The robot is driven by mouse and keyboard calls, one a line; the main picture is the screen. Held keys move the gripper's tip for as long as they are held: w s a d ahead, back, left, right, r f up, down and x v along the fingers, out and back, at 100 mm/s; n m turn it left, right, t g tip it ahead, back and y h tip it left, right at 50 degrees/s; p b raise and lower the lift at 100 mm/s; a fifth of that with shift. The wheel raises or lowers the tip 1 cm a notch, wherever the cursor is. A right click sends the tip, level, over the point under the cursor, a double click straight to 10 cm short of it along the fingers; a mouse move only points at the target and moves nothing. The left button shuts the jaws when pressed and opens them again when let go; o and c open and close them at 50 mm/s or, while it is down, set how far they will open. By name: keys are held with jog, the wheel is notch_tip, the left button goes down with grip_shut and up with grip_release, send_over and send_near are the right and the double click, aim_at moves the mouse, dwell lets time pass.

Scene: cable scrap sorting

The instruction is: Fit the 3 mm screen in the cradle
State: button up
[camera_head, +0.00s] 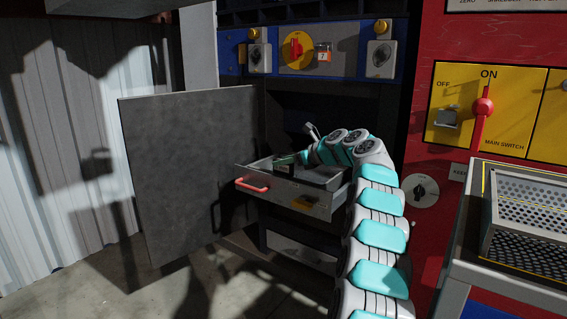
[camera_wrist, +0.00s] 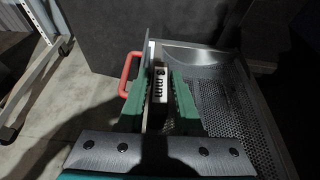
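An open drawer (camera_head: 318,208) with a red handle (camera_head: 252,185) stands out of the machine; I take it to be the cradle. My gripper (camera_head: 290,160) is over its near-left part, pointing down. In the wrist view, a perforated sheet with small holes, apparently a screen (camera_wrist: 232,110), lies in the drawer to the right of my gripper (camera_wrist: 160,82). A pale block with dark slots (camera_wrist: 160,88) shows between the green fingers. I cannot tell whether they touch it. The drawer's front panel and handle (camera_wrist: 129,72) are left of it. The screen's size marking is not readable.
A dark grey panel or open door (camera_head: 190,170) stands left of the drawer. At right, a tray (camera_head: 462,245) holds a perforated screen (camera_head: 530,200) with larger-looking holes. A red cabinet with a main switch (camera_head: 483,108) is behind. Clear floor (camera_head: 200,285) shows at the lower left.

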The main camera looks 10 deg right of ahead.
jog(key=o, duration=0.4)
jog(key=shift+f, duration=0.1)
jog(key=shift+c, duration=0.2)
jog(key=shift+w+f+b, duration=0.1)
jog(key=shift+f+b, duration=0.05)
jog(key=shift+b, duration=0.6)
